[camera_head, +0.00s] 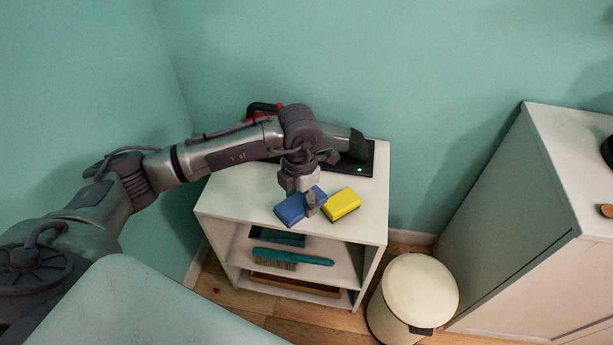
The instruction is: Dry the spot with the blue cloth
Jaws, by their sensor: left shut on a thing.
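A blue folded cloth or block (291,209) is at the front of the white shelf unit's top. My left gripper (311,202) points down onto it and is shut on it. Whether it touches the shelf top or is slightly above cannot be told. A yellow block (342,204) lies just to its right, close beside it. I see no clear wet spot; the arm and gripper hide part of the top. My right gripper is not in view.
The white shelf unit (235,200) holds a teal brush (292,257) on a lower shelf. A black device with a green light (357,165) and a red item (262,109) are at the back. A cream bin (420,288) and white cabinet (520,215) stand to the right.

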